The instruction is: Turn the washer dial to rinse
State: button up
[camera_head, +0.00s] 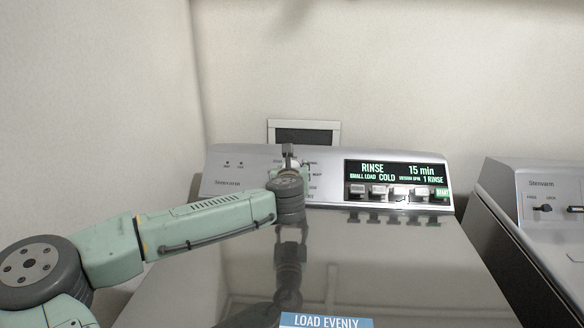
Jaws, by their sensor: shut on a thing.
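The washer (400,262) stands ahead of me with its glossy lid down and a silver control panel (237,182) along its back. The dial is at the middle of the panel, hidden behind my wrist and gripper. My gripper (289,160) is at the dial's place and is shut on it; the fingers are mostly hidden by my wrist. The display (396,172) right of the dial reads RINSE, 15 min, SMALL LOAD, COLD, 1 RINSE.
Several buttons (400,193) and a green START button (442,193) sit under the display. A second appliance (550,215) stands at the right. A framed dark panel (304,132) is on the wall behind the washer. The lid is clear except for a blue LOAD EVENLY label (326,321).

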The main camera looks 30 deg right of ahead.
jog(key=shift+m, duration=0.3)
jog(key=o, duration=1.2)
jog(key=shift+c, duration=0.2)
jog(key=v, duration=1.2)
jog(key=shift+a, duration=0.15)
jog(key=shift+f, duration=0.1)
